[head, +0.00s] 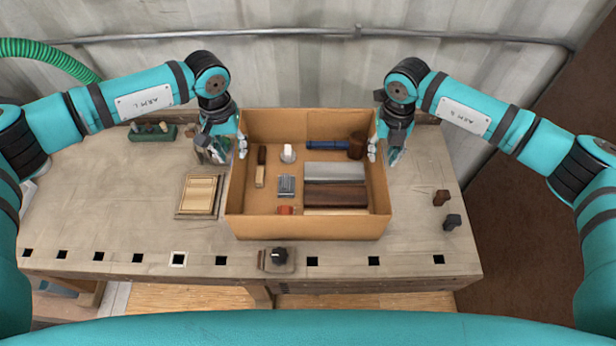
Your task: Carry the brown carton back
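The brown carton (308,228) is an open-topped box standing on the workbench in the head view. It holds a blue roll (326,145), a grey block (334,171), a dark brown block (335,195), a brown cup-like piece (357,146) and several smaller items. My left gripper (227,149) is at the carton's left wall, with one finger inside the rim and the other outside. My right gripper (383,152) straddles the right wall in the same way. Both look open, with their fingers apart around the walls. Finger contact with the walls is unclear.
A wooden tray (200,195) lies left of the carton. A black knob on a small block (279,258) stands in front of it. Two small dark pieces (441,198) (453,221) lie at right. A green rack (152,132) stands back left. The front left bench is clear.

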